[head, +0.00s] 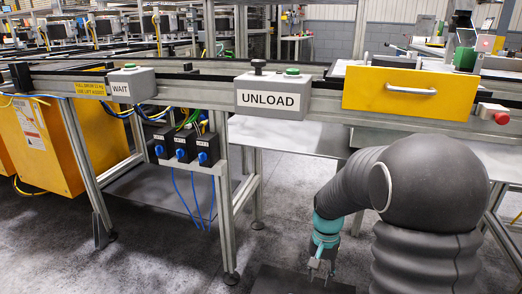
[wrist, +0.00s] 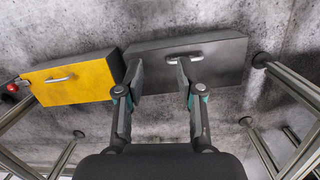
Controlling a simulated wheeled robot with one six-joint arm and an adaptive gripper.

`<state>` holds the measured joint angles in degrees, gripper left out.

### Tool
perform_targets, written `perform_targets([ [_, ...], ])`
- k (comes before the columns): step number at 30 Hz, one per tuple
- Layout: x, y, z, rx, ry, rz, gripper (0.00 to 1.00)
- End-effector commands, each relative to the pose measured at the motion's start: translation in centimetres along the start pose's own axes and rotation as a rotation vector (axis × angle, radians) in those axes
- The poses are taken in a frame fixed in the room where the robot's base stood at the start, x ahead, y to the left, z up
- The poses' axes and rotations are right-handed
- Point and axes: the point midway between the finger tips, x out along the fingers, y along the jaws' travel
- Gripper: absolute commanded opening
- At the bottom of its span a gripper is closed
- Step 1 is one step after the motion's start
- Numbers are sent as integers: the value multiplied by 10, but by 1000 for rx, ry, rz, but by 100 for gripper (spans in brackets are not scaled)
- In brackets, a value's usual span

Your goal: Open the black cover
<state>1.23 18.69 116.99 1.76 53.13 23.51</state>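The black cover (wrist: 220,62) is a dark flat-faced box with a light bar handle (wrist: 185,58), in the upper middle of the wrist view. A dark panel at the bottom edge of the head view (head: 290,282) appears to be the same cover, partly cut off. My gripper (wrist: 161,77) is open, its two fingers well apart with nothing between them. In the wrist picture the right fingertip overlaps the area just below the handle; I cannot tell whether it touches. The left fingertip overlaps the cover's left end. In the head view my gripper (head: 322,262) points down over the dark panel.
A yellow cover (head: 385,90) with a handle sits on the bench front, with a red knob (head: 493,112) at its right; the wrist view shows it left of the black cover (wrist: 72,88). Metal legs stand around.

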Motion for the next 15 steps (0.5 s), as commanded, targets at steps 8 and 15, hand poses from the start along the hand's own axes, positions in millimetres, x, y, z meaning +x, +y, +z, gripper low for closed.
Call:
perform_targets([
  [8, -68, 27, 62, -255, 124, -28, 37],
  [15, -109, 49, 112, -395, 241, -40, 37],
])
